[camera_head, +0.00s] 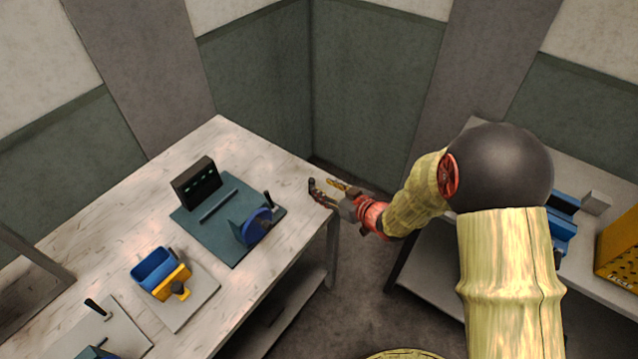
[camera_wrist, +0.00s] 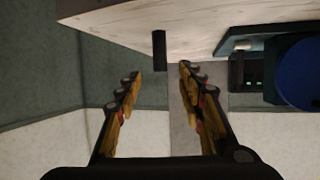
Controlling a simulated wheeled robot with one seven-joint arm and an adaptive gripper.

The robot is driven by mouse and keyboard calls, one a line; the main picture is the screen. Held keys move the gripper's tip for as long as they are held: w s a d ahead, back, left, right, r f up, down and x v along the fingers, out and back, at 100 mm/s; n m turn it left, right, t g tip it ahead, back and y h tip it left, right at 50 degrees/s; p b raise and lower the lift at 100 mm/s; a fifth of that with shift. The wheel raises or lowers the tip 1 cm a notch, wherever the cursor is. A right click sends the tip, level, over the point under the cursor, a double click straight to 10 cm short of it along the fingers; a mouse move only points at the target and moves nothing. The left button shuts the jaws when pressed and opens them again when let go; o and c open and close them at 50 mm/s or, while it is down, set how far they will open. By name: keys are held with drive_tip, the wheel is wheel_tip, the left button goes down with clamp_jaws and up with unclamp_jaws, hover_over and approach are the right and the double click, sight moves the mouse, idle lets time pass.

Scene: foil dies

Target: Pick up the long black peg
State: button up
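A black peg stands upright on the white wooden table (camera_head: 222,140), near its right edge. In the wrist view the peg (camera_wrist: 159,48) appears in the gap between my fingers, just past the tips, clear of both. In the head view it is a small dark upright shape (camera_head: 311,184) right by the fingertips. My gripper (camera_head: 322,189) is open and empty, reaching over the table edge from the right; both fingers show apart in the wrist view (camera_wrist: 159,74).
Left of the peg, a teal board (camera_head: 232,187) carries a blue wheel (camera_head: 256,227), a black block (camera_head: 196,182) with green lights and another dark peg (camera_head: 269,200). A grey plate holds a blue bin (camera_head: 154,266) and yellow block (camera_head: 172,283). The table's back corner is clear.

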sight(314, 183)
drive_tip(key=b+x, duration=0.1)
drive_tip(key=x, duration=0.5)
drive_tip(key=shift+w+a+f+b, duration=0.1)
drive_tip(key=shift+f+b, duration=0.1)
drive_tip(key=shift+b, duration=0.15)
drive_tip(key=shift+w+a, duration=0.25)
drive_tip(key=shift+w, duration=0.15)
drive_tip(key=shift+c, duration=0.2)
clamp_jaws()
